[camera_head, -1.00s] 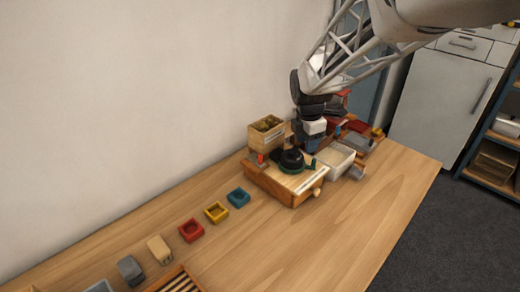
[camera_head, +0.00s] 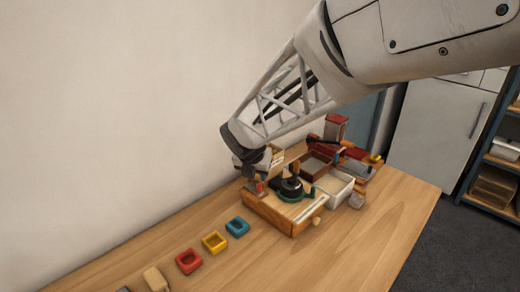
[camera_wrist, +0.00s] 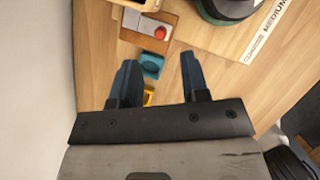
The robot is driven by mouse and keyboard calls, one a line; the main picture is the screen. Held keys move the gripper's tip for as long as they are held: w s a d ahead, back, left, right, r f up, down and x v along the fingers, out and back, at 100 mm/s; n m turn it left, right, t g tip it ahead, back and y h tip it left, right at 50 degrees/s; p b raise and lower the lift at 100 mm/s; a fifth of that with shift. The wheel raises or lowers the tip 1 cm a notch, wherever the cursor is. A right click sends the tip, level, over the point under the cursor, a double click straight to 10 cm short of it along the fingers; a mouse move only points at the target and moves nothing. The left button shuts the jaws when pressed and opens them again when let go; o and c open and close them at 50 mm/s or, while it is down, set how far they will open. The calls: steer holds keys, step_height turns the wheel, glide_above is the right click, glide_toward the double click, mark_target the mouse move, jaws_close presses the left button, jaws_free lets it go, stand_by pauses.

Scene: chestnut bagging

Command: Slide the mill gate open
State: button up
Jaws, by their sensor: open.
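The mill is a wooden box (camera_head: 272,213) with a black and green round part (camera_head: 290,188) on top. On its left end is a small red knob (camera_head: 260,187). In the wrist view the red knob (camera_wrist: 160,33) sits on a pale metal plate (camera_wrist: 146,27), which looks like the gate, set in a wooden piece. My gripper (camera_wrist: 157,66) is open and empty, with its dark blue fingers apart, below the plate in the picture. In the head view my arm's end is over the mill's left end, and its fingers cannot be made out.
Blue (camera_head: 237,227), yellow (camera_head: 214,242) and red (camera_head: 189,261) small trays stand in a row left of the mill. A white bin (camera_head: 335,187) and a brown box (camera_head: 316,165) stand to its right. A wooden box (camera_head: 277,158) is partly hidden by my arm.

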mark_target(259, 184)
steer(key=shift+f, duration=0.15)
steer(key=shift+x, duration=3.8)
steer(key=shift+w, duration=0.1)
jaws_close()
